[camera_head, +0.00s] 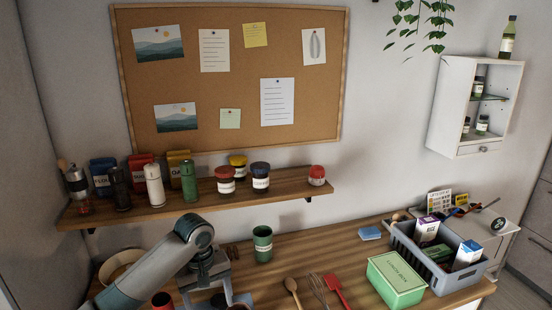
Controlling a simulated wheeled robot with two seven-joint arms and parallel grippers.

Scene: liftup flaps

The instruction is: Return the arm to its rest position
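My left arm comes in from the lower left and bends down at a rounded grey joint over the counter. My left gripper (214,297) is at the bottom of the view, pointing down, with its grey fingers spread apart. Dark items show around the fingers, but I cannot make out any held thing. The bottom edge cuts off part of this area. My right arm and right gripper are not in view.
The wooden counter (330,262) holds a green canister (263,244), a wooden spoon (292,290), a whisk (319,290), a red spatula (338,290), a green lunch box (397,279) and a grey crate (466,278). A shelf (222,203) with jars hangs above.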

